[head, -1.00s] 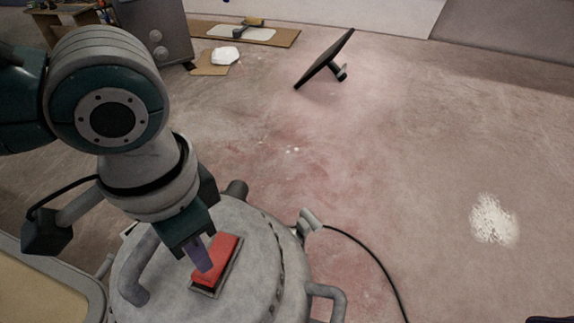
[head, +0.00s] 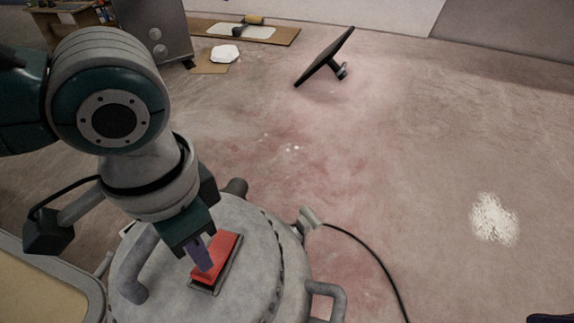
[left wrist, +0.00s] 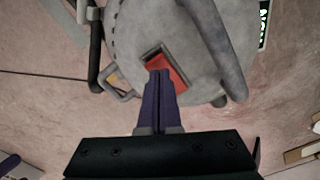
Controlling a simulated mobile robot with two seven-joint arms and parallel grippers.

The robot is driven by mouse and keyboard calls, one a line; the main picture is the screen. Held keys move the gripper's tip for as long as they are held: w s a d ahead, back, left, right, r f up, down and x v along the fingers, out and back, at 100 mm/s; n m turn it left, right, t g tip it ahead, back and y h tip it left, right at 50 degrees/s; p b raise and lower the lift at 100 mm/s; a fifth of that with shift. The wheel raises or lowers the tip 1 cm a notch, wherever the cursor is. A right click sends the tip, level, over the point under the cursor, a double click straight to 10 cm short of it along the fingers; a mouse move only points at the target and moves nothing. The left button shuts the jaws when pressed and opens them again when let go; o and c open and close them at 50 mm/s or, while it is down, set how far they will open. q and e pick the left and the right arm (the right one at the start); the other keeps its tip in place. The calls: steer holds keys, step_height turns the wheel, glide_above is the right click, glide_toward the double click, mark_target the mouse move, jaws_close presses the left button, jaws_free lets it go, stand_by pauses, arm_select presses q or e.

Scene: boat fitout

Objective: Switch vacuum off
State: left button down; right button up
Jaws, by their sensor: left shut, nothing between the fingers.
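The vacuum (head: 252,290) is a round grey drum with a grey handle on its lid. A red rocker switch (head: 222,262) in a dark frame sits on the lid. My left gripper (head: 206,268) is shut and empty, its purple fingertips over the left part of the switch. In the left wrist view the gripper's fingers (left wrist: 160,80) reach to the red switch (left wrist: 167,68) and cover part of it. I cannot tell whether the tips press on the switch.
The lid handle (head: 138,270) rises just left of the gripper. A black cable (head: 375,262) runs from a grey plug (head: 308,220) on the vacuum's right side. A tilted black panel (head: 325,58) stands farther back. Open floor lies to the right, with a white powder patch (head: 493,218).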

arm_select(q)
steer(key=shift+f+b, duration=0.5)
steer(key=shift+f, duration=0.35)
steer(key=shift+r, duration=0.1)
stand_by(0.3)
step_height(320, 180, up, 7)
steer(key=p, duration=0.8)
steer(key=shift+p, duration=0.3)
